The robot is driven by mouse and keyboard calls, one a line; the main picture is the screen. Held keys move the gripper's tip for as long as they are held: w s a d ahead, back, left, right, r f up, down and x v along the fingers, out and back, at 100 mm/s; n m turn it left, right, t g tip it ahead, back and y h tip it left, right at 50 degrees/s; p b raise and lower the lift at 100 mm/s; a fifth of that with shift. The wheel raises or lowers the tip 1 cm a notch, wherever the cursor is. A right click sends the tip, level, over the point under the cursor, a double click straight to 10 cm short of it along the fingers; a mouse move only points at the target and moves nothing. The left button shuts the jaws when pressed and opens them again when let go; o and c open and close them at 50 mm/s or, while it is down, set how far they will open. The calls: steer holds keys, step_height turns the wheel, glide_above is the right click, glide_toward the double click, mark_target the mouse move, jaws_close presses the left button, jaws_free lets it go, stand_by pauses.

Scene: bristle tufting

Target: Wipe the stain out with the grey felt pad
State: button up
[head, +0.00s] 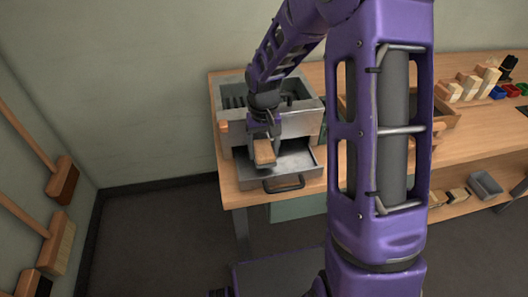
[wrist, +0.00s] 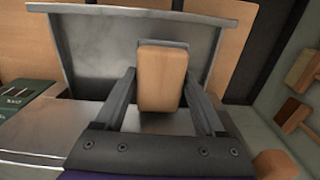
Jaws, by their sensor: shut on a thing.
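My gripper (head: 264,136) is shut on a wooden-backed block, which I take to be the felt pad (head: 264,153). In the wrist view the pad (wrist: 162,85) sits between the two fingers of my gripper (wrist: 161,78), and a thin grey edge shows at its far end. The pad is over the open metal drawer (head: 307,160) of the grey machine. The drawer (wrist: 90,50) also shows below the pad in the wrist view. I cannot tell whether the pad touches the drawer floor. No stain is visible; the pad and gripper hide part of the floor.
The grey metal machine (head: 300,122) stands on the wooden bench (head: 460,143), its drawer handle (head: 285,184) facing front. Wooden blocks (head: 468,85) and small coloured bins (head: 512,90) lie at the right. Brushes (head: 60,180) hang on the left wall. My arm hides the bench's middle.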

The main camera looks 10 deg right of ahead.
steer(key=shift+r+p, duration=1.5)
steer(key=shift+r, duration=0.9)
